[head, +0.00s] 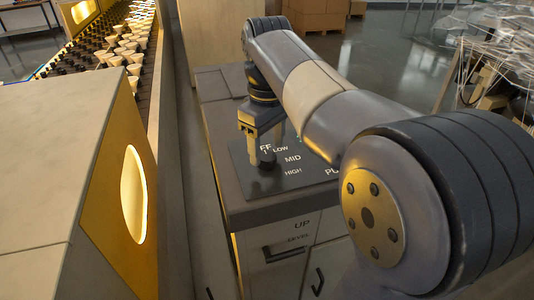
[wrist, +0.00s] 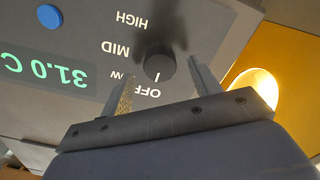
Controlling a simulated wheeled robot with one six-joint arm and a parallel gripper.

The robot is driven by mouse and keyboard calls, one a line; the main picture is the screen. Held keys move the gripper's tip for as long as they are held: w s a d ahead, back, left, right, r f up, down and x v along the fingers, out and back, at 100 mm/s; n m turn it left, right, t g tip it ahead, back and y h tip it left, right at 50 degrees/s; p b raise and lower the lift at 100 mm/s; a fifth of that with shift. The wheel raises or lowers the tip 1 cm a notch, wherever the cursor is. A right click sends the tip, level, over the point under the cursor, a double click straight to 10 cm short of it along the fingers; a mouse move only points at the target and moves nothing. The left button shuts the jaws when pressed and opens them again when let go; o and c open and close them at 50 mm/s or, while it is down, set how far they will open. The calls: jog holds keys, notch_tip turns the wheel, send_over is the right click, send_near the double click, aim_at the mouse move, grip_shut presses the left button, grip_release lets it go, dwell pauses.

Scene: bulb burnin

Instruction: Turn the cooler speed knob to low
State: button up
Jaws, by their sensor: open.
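The cooler speed knob (wrist: 160,66) is a dark round knob on the dark control panel (wrist: 80,25). It also shows in the head view (head: 267,159), just below my gripper (head: 262,135). White labels OFF, LOW, MID and HIGH run around one side of it; they read upside down in the wrist view. A short white mark at the knob's edge lies on the OFF side; I cannot tell whether it is on the knob or the panel. My gripper (wrist: 161,70) is open, with one finger on each side of the knob in the wrist view. Contact is not clear.
A green display (wrist: 45,73) reads 31.0 C beside a blue button (wrist: 49,16). The panel tops a grey cabinet (head: 280,240). To the left stands a yellow-sided housing (head: 110,200) with a glowing oval opening, and a conveyor with several bulbs (head: 125,50).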

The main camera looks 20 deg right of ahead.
aim_at(268, 158)
jog(key=shift+f, duration=1.1)
jog(key=c, duration=1)
jog(key=shift+r+m+p, duration=0.1)
jog(key=shift+m+p, duration=0.25)
jog(key=shift+m, duration=0.05)
jog(key=m+p, duration=0.2)
jog(key=shift+r+m, duration=0.1)
jog(key=shift+m, duration=0.3)
jog(key=m+p, duration=0.3)
jog(key=m, duration=0.2)
jog(key=shift+f, duration=0.2)
